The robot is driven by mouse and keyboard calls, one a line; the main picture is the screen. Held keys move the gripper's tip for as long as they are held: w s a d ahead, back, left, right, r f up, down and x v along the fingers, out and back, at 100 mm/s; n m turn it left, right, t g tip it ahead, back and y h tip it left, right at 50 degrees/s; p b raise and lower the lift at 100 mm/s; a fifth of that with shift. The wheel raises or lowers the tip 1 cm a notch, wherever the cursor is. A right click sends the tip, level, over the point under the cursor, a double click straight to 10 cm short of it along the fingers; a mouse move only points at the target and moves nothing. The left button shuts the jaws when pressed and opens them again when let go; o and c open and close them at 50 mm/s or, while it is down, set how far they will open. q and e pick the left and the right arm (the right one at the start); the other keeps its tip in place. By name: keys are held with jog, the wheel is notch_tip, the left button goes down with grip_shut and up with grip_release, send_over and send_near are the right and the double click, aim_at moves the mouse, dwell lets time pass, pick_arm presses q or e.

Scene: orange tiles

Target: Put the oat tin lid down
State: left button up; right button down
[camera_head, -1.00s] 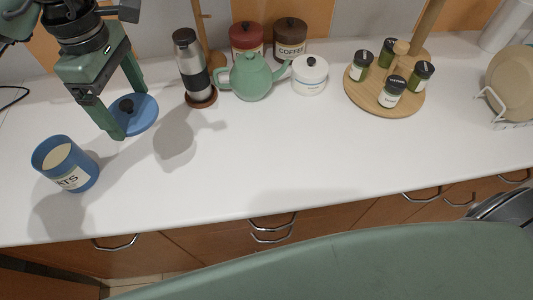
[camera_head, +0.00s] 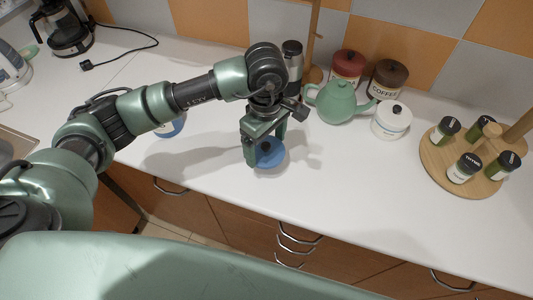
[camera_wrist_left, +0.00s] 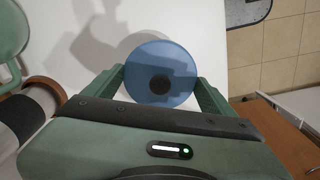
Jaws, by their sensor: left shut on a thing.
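The blue oat tin lid (camera_head: 269,158), a round disc with a dark knob, is between the fingers of my left gripper (camera_head: 264,150). The gripper is shut on it, with one finger at each side. In the left wrist view the lid (camera_wrist_left: 160,62) shows flat over the white counter, its knob between the fingers (camera_wrist_left: 160,88). I cannot tell whether the lid touches the counter. The blue oat tin (camera_head: 172,128) stands on the counter to the left, mostly hidden behind my left arm. My right gripper is not in view.
A round wooden spice stand (camera_head: 446,168) is right. The counter (camera_head: 350,185) is clear between; its front edge is near the lid.

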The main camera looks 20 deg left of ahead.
aim_at(266, 152)
pick_arm(q)
notch_tip(266, 152, down, 2)
jog(key=shift+f, duration=0.2)
notch_tip(266, 152, down, 3)
jog(key=shift+f+p, duration=0.2)
jog(key=shift+p, duration=0.5)
jog(key=shift+f, duration=0.2)
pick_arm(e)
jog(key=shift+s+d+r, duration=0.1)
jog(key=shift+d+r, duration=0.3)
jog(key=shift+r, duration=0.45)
pick_arm(q)
jog(key=shift+f, duration=0.1)
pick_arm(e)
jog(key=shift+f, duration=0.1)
pick_arm(q)
jog(key=shift+f+b, duration=0.15)
jog(key=shift+b, duration=0.2)
jog(key=o, duration=1.1)
jog(key=shift+o, duration=0.2)
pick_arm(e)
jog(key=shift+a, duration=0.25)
pick_arm(q)
jog(key=shift+r, duration=0.2)
